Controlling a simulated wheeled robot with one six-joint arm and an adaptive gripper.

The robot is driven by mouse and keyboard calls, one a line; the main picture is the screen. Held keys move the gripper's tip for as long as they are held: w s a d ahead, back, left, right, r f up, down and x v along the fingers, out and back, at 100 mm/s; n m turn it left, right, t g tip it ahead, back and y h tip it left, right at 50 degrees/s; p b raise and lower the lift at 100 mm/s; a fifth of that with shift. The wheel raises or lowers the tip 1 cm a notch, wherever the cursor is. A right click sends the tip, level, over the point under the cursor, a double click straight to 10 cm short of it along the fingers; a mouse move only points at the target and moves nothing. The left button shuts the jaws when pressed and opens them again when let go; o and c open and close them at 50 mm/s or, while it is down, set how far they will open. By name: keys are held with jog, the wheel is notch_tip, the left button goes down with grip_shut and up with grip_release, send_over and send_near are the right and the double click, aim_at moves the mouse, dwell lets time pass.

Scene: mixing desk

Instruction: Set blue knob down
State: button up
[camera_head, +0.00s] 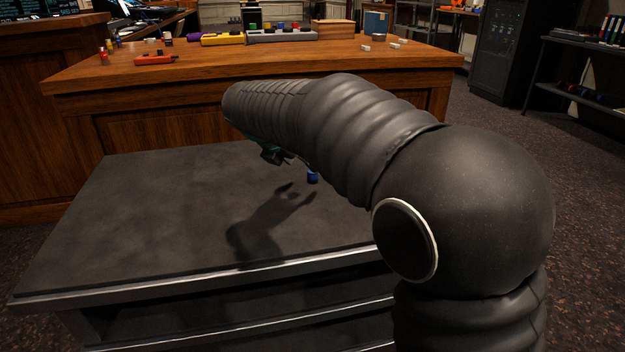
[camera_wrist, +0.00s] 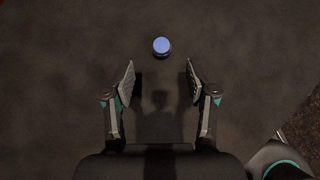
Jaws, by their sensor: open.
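The blue knob (camera_wrist: 161,46) stands on the dark grey tabletop (camera_wrist: 60,60), just beyond and between my fingertips in the wrist view. My gripper (camera_wrist: 160,75) is open and empty, its two pads apart with bare surface between them. In the head view the blue knob (camera_head: 312,177) shows partly, beside my arm, on the grey table (camera_head: 150,205). My gripper (camera_head: 285,158) is mostly hidden behind my arm there, with its shadow on the tabletop.
A wooden desk (camera_head: 200,72) stands behind the grey table. On it are a red block (camera_head: 154,60), a yellow block (camera_head: 222,39), a grey unit with coloured knobs (camera_head: 282,36) and small loose parts. The left part of the grey tabletop is clear.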

aim_at(313, 176)
jog(key=shift+b+x, duration=0.85)
jog(key=shift+x, duration=3)
jog(key=shift+d+r, duration=0.15)
jog(key=shift+c, duration=0.2)
jog(key=c, duration=1)
